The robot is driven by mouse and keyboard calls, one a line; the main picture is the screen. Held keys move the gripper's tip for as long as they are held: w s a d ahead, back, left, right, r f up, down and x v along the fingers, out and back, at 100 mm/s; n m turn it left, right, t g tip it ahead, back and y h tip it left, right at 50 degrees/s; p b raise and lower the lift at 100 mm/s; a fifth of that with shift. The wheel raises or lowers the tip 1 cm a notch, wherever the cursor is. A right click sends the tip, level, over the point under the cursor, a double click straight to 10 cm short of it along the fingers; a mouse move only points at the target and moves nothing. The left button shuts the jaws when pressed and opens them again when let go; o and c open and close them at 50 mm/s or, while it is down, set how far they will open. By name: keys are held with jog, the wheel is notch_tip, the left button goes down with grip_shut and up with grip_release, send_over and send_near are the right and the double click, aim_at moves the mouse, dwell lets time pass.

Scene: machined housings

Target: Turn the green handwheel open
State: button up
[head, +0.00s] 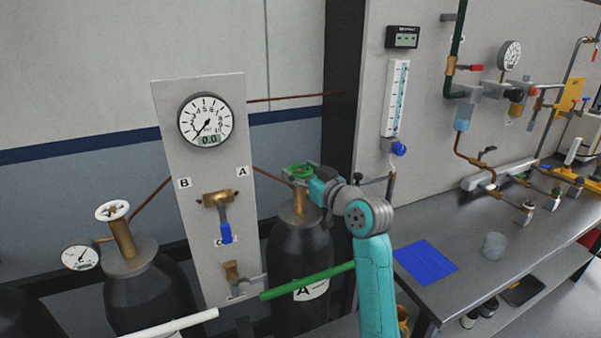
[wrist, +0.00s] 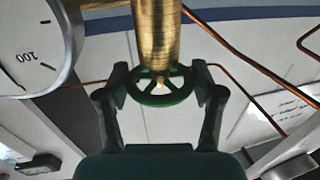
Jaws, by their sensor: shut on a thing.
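The green handwheel (head: 299,171) sits on top of the brass valve of the dark cylinder (head: 300,245) marked A. My gripper (head: 311,174) reaches it from the right in the head view. In the wrist view the spoked green handwheel (wrist: 160,88) lies between the two dark fingers of my gripper (wrist: 160,92), one finger on each side at its rim. The gripper is shut on the handwheel. The brass valve body (wrist: 160,35) rises behind the wheel in the wrist view. In the head view, the gripper partly hides the wheel's right side.
A panel (head: 200,240) with a round gauge (head: 206,120) and a blue-handled valve (head: 225,232) stands left of cylinder A. Another cylinder (head: 150,295) has a white handwheel (head: 112,211). A green rail (head: 308,281) crosses in front. A metal bench (head: 465,255) lies right.

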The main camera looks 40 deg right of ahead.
jog(key=n+y, duration=0.2)
jog(key=y, duration=0.1)
jog(key=n+y, duration=0.1)
jog(key=y, duration=0.1)
jog(key=shift+d+n+g+y, duration=0.2)
jog(key=shift+n+g+y, duration=0.1)
jog(key=shift+n+y, duration=0.1)
jog(key=shift+a+n+g+y, duration=0.1)
jog(key=shift+n+g+y, duration=0.7)
jog(key=shift+n+y, duration=0.95)
jog(key=shift+m+y, duration=0.25)
jog(key=shift+y, duration=0.2)
jog(key=o, duration=1.2)
jog(key=shift+c, duration=0.2)
jog(key=v, duration=1.2)
